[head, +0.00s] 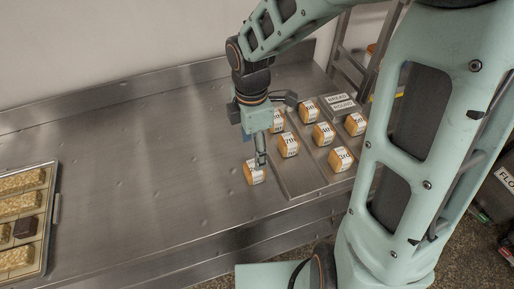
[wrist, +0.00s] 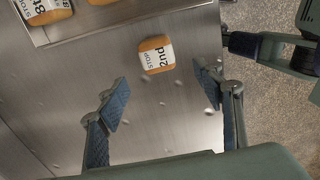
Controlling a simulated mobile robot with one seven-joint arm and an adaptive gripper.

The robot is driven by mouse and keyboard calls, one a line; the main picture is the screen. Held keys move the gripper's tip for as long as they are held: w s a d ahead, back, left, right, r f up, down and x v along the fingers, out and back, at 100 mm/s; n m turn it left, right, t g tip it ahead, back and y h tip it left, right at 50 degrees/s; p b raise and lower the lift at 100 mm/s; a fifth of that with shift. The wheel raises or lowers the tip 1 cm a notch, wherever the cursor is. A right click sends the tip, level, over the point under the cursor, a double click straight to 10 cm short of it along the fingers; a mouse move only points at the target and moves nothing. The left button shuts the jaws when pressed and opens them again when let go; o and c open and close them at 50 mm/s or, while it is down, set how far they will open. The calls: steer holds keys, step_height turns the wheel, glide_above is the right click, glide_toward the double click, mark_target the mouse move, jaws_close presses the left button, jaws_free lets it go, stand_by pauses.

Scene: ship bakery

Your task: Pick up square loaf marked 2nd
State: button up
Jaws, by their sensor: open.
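The square loaf marked 2nd (wrist: 156,55) lies on the steel counter, with its white label facing up in the wrist view. It also shows in the head view (head: 254,173), just left of the low metal tray and partly behind the gripper's fingers. My gripper (wrist: 162,88) is open and empty, with its two blue-padded fingers spread wide. In the wrist view the loaf sits a little beyond the fingertips and between their lines. In the head view my gripper (head: 260,155) points down just above the loaf. I cannot tell the exact gap between them.
Several labelled loaves, including one marked 7th (head: 289,145) and one marked 3rd (head: 341,159), sit on the metal tray (head: 306,178) to the right. A tray of baked bars (head: 45,229) lies far left. The counter's middle (head: 150,170) is clear.

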mark_target(254, 169)
step_height(254, 169, down, 6)
steer(key=shift+s+a+r+b, duration=0.15)
steer(key=shift+r+b, duration=0.1)
steer(key=shift+b, duration=0.2)
steer(key=shift+w+d+f, duration=0.1)
steer(key=shift+w+f, duration=0.05)
steer(key=shift+f, duration=0.75)
steer(key=shift+w+d+f, duration=0.1)
steer(key=shift+w+f, duration=0.05)
steer(key=shift+f, duration=0.75)
steer(key=shift+w+d+f, duration=0.1)
steer(key=shift+w+f, duration=0.05)
steer(key=shift+f, duration=0.75)
steer(key=c, duration=1.3)
steer(key=shift+o, duration=0.2)
steer(key=shift+r, duration=0.2)
